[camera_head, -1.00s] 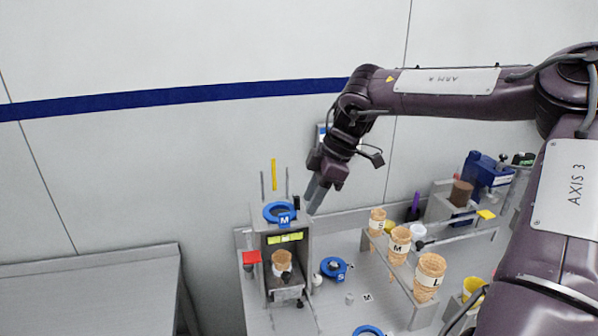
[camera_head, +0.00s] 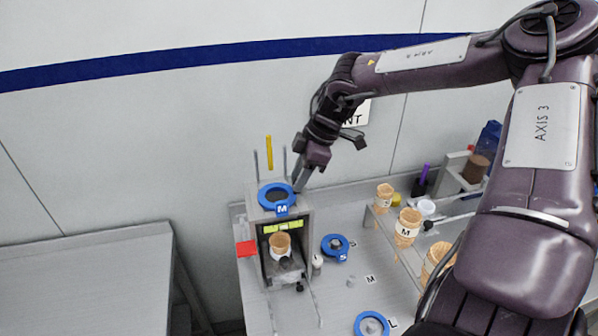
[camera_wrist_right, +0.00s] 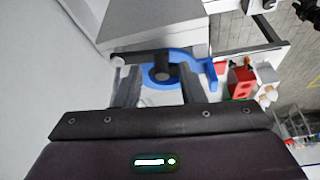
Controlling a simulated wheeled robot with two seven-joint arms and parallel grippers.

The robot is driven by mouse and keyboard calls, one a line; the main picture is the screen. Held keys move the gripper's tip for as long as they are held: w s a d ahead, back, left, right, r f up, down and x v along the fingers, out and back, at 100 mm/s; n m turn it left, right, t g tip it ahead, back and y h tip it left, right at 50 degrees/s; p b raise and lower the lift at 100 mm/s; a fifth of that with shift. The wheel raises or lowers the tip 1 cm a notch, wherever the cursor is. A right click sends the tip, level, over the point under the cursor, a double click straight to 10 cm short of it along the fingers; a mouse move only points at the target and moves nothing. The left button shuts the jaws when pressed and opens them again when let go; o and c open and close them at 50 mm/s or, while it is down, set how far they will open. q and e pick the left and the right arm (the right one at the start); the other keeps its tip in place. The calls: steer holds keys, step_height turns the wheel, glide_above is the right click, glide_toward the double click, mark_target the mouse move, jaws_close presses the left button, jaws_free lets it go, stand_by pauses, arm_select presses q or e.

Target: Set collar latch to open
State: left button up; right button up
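The blue ring collar marked M (camera_head: 276,196) sits on top of the grey metal stand (camera_head: 308,232). It also shows in the wrist view (camera_wrist_right: 205,68), just beyond my fingertips. My right gripper (camera_head: 299,181) points down at the collar's right rear edge, with its tips very close to it. In the wrist view my right gripper (camera_wrist_right: 160,82) has its two fingers apart, with a dark piece in line with the gap. I cannot tell whether they touch it. The latch is not clearly seen in the head view, where the fingers cover that spot. My left gripper is not in view.
A cone (camera_head: 280,243) stands inside the stand. A red tab (camera_head: 246,248) is at its left. A loose blue S collar (camera_head: 335,246) and L collar (camera_head: 371,325) lie to the right. A rack holds several cones (camera_head: 407,228). Thin rods rise behind the collar.

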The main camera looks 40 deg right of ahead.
steer(key=shift+a+f, duration=0.25)
steer(key=shift+f, duration=0.1)
steer(key=shift+c, duration=0.2)
steer(key=c, duration=0.5)
jaws_close()
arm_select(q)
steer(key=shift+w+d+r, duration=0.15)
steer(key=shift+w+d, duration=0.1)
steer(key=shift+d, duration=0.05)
